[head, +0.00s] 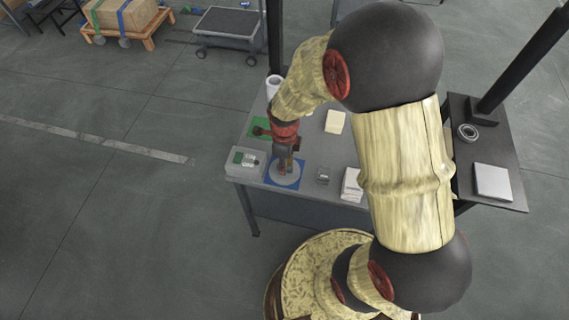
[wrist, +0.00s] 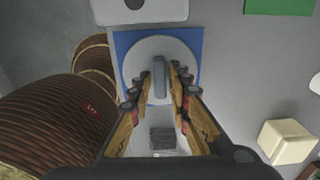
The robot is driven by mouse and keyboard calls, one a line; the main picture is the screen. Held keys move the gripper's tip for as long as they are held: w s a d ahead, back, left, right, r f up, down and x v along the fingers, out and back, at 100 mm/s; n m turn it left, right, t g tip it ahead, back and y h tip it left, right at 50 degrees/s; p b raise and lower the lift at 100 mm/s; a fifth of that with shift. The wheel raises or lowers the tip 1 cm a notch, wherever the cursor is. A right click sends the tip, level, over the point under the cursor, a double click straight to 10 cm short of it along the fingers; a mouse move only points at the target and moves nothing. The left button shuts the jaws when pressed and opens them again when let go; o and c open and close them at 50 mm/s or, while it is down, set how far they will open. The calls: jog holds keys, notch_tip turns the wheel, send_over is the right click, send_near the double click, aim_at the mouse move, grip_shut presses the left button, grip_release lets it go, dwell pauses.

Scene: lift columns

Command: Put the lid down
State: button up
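The lid is a pale round disc with a raised grey bar handle. In the wrist view the lid (wrist: 137,62) lies within the outline of a blue square mat (wrist: 194,38). In the head view the lid (head: 276,178) and the blue mat (head: 270,184) are near the table's front edge. My gripper (wrist: 160,72) is over the lid, one finger on each side of the handle. The fingers are close to the handle; whether they press on it is unclear. Whether the lid's underside touches the mat is also unclear. My gripper (head: 286,170) points down in the head view.
A pale tray with a green-and-white item (head: 245,159) stands left of the mat. A green mat (head: 260,127) lies behind. A small clear container (head: 323,175), a white stack (head: 352,186) and a cream block (head: 334,122) are to the right. A white roll (head: 273,87) stands behind.

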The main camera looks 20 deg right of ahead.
jog(key=shift+o, duration=1.2)
jog(key=s+r+n+t+p, duration=0.1)
jog(key=s+r+n+p, duration=0.15)
jog(key=r+n, duration=0.7)
jog(key=s+r+n+t+p, duration=0.1)
jog(key=s+r+n+t, duration=0.15)
jog(key=r, duration=1.45)
jog(key=s+r+n+t, duration=0.2)
jog(key=s+r+n, duration=0.6)
jog(key=n, duration=0.5)
jog(key=shift+s+r, duration=0.25)
jog(key=shift+s, duration=0.2)
